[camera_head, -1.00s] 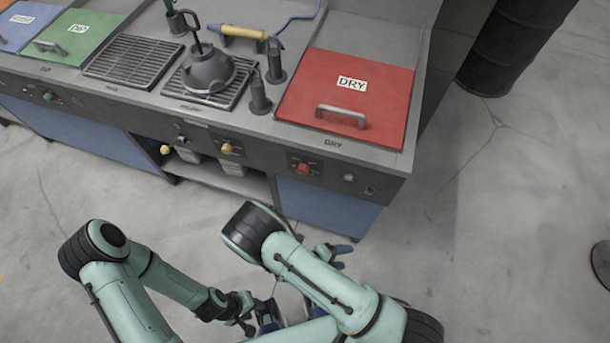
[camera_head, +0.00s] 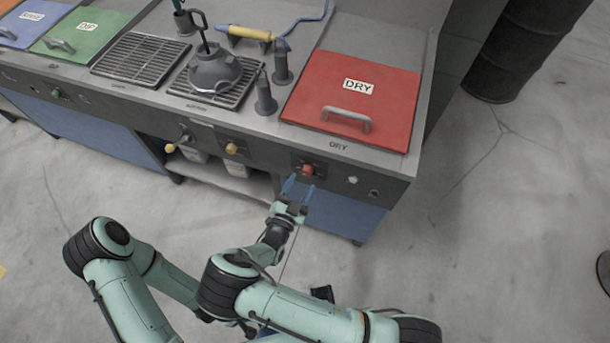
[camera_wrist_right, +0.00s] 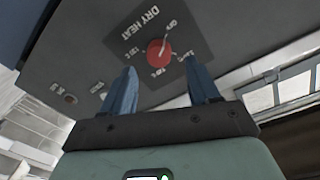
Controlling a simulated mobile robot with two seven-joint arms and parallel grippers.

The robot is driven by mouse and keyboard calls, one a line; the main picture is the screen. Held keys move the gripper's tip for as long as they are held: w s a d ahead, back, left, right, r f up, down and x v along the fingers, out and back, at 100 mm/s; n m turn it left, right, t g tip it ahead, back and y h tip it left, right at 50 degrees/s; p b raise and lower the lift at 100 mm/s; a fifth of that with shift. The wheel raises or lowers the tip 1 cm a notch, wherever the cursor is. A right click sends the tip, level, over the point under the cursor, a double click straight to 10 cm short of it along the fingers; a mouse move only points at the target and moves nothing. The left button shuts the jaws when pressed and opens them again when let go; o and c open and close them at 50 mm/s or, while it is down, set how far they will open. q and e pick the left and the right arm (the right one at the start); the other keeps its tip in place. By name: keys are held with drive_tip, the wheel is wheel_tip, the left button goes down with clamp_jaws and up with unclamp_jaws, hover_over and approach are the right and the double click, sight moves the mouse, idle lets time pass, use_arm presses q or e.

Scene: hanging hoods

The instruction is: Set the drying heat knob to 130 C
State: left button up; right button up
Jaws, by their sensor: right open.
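The drying heat knob (camera_head: 307,170) is a red round knob on the front panel below the red DRY lid. In the right wrist view the knob (camera_wrist_right: 159,53) sits on a dark DRY HEAT plate (camera_wrist_right: 145,35), which looks upside down; a pale mark on it appears to point toward OFF. The other dial labels are too small to read surely. My right gripper (camera_head: 298,187) is open and empty, its blue fingers (camera_wrist_right: 157,92) toward the knob, either side of it in the picture and apparently short of it. My left gripper is mostly hidden behind my right arm.
A pale button (camera_head: 352,180) sits right of the knob, and yellow knobs (camera_head: 231,148) sit to the left. The red DRY lid (camera_head: 355,95) with its handle is above.

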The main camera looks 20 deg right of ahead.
sight(306, 174)
drive_tip(key=shift+x, duration=2.05)
drive_tip(key=c, duration=1)
drive_tip(key=shift+c, duration=0.2)
drive_tip(key=shift+m, duration=0.3)
